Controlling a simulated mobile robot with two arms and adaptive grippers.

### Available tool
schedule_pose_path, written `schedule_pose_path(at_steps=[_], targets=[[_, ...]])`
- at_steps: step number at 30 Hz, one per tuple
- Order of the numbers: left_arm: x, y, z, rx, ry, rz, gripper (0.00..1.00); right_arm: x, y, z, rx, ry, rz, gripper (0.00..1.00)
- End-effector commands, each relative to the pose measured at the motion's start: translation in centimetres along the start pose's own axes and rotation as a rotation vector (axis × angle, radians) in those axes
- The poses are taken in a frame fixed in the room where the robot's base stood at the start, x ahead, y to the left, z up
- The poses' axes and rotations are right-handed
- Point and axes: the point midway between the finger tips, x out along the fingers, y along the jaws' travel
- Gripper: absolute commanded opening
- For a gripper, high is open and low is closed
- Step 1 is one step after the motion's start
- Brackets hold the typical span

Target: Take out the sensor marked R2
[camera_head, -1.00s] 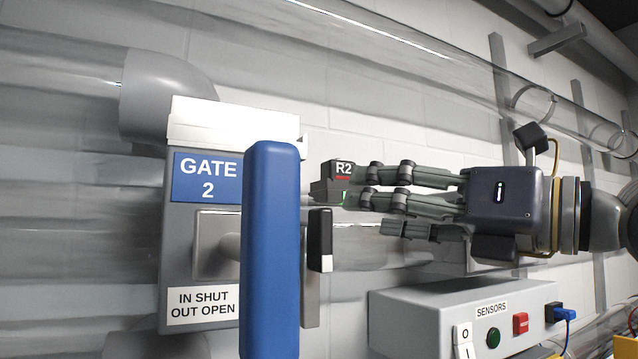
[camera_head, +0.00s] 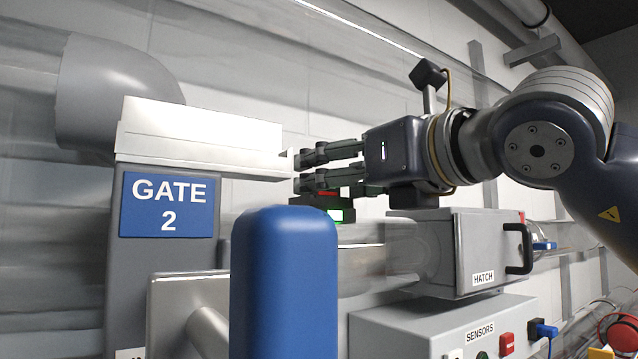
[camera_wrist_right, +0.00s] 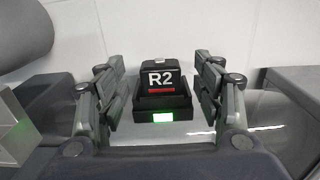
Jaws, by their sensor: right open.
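The sensor marked R2 (camera_wrist_right: 161,76) is a small black block with a white label and a red stripe. It sits in a dark holder (camera_wrist_right: 162,104) with a lit green window, on the clear tube. In the right wrist view it stands between the spread fingers of my right gripper (camera_wrist_right: 164,95), with a gap on each side. In the head view the right gripper (camera_head: 328,169) reaches in from the right, and its fingers hide most of the sensor. My left gripper is not in view.
The Gate 2 housing (camera_head: 200,150) stands just left of the fingertips. A blue upright bar (camera_head: 283,285) is in the foreground. A hatch box (camera_head: 483,250) with a black handle and a sensors box (camera_head: 430,325) lie below the right arm.

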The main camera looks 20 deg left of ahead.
Motion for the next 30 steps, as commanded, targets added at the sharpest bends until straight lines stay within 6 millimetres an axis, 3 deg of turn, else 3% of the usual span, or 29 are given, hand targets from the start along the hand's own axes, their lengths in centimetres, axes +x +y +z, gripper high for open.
schedule_pose_path(at_steps=[9, 13, 19, 25, 30], targets=[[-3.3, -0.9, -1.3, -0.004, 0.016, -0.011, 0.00, 3.7, 0.1, 0.8, 0.003, 0.003, 0.001, 0.62], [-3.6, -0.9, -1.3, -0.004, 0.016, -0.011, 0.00, 4.7, 0.0, 0.6, 0.002, 0.000, 0.001, 0.62], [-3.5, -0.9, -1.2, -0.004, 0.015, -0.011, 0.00, 4.8, 0.0, 0.4, 0.001, -0.001, 0.000, 0.62], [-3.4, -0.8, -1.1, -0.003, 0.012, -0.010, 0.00, 4.7, 0.0, 0.4, 0.001, -0.001, 0.000, 0.16], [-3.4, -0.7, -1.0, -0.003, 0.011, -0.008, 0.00, 4.7, 0.0, 0.4, 0.001, -0.001, 0.001, 0.13]])
